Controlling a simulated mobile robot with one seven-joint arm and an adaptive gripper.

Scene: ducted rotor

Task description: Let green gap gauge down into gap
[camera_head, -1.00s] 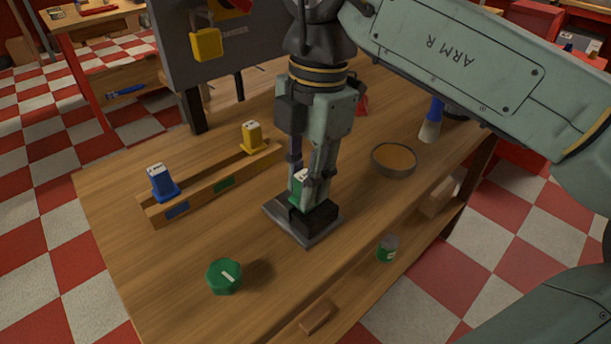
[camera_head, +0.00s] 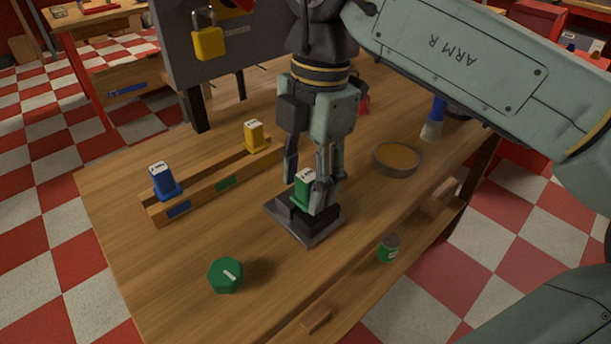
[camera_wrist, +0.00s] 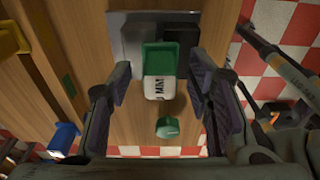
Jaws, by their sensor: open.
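The green gap gauge (camera_head: 303,190) has a white, marked top and stands upright at the black block on a grey metal plate (camera_head: 283,222). Its lower end is hidden, so I cannot tell how deep it sits in the gap. My gripper (camera_head: 307,184) is open, with its fingers on either side of the gauge. In the wrist view, the green gauge (camera_wrist: 160,62) shows between the two spread fingers, with clear space on both sides. The black block (camera_wrist: 180,35) shows beside it.
A wooden rack (camera_head: 205,195) to the left holds a blue gauge (camera_head: 162,181) and a yellow gauge (camera_head: 254,136).

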